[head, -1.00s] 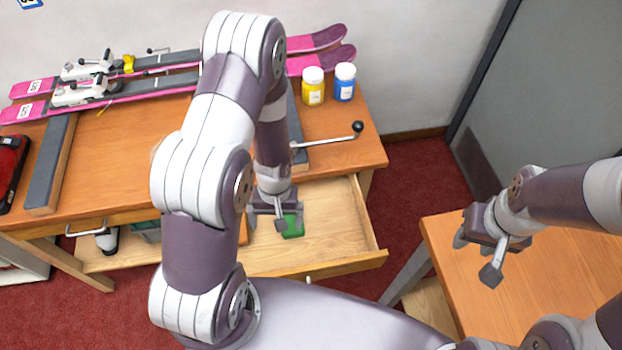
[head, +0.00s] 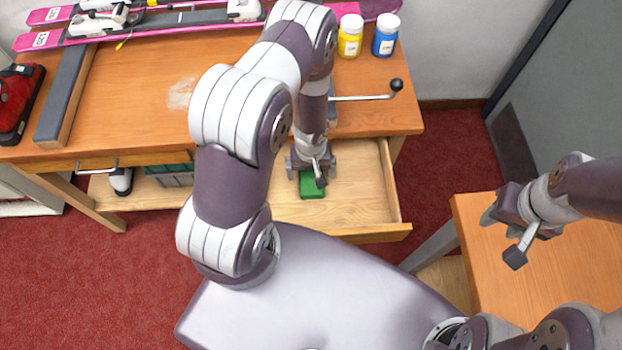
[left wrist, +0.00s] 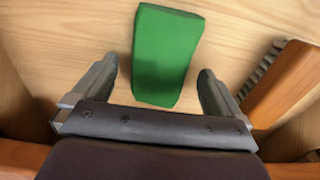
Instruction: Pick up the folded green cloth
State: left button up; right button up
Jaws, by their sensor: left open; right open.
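The folded green cloth (head: 312,187) lies on the floor of the open wooden drawer, partly hidden by my left gripper in the head view. In the left wrist view the cloth (left wrist: 164,54) is a green block, its near end between the two fingers. My left gripper (head: 311,173) is open above the cloth, one finger to each side of it. The left wrist view shows the gripper (left wrist: 160,92) with a gap on both sides of the cloth. I cannot tell its exact height above it. My right gripper (head: 501,238) is open and empty over the side table.
The open drawer (head: 365,237) has low walls around the cloth. A wooden brush (left wrist: 285,85) lies right of the cloth in the wrist view. Skis (head: 180,20), a yellow jar (head: 349,38) and a blue jar (head: 385,37) are on the bench (head: 140,100). The side table (head: 570,265) is bare.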

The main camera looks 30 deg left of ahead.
aim_at(313, 175)
pick_arm(q)
jog(key=shift+f, duration=0.35)
jog(key=shift+w, duration=0.15)
jog(key=c, duration=1.1)
jog(key=shift+r, duration=0.1)
jog(key=r, duration=0.1)
jog(key=r+p, duration=0.1)
jog(key=r, duration=0.2)
jog(key=shift+d+r+p, duration=0.3)
jog(key=shift+d+p, duration=0.05)
jog(key=s+d+r+p, duration=0.1)
jog(key=d+r, duration=0.5)
jog(key=d, duration=0.5)
jog(key=shift+r, duration=0.1)
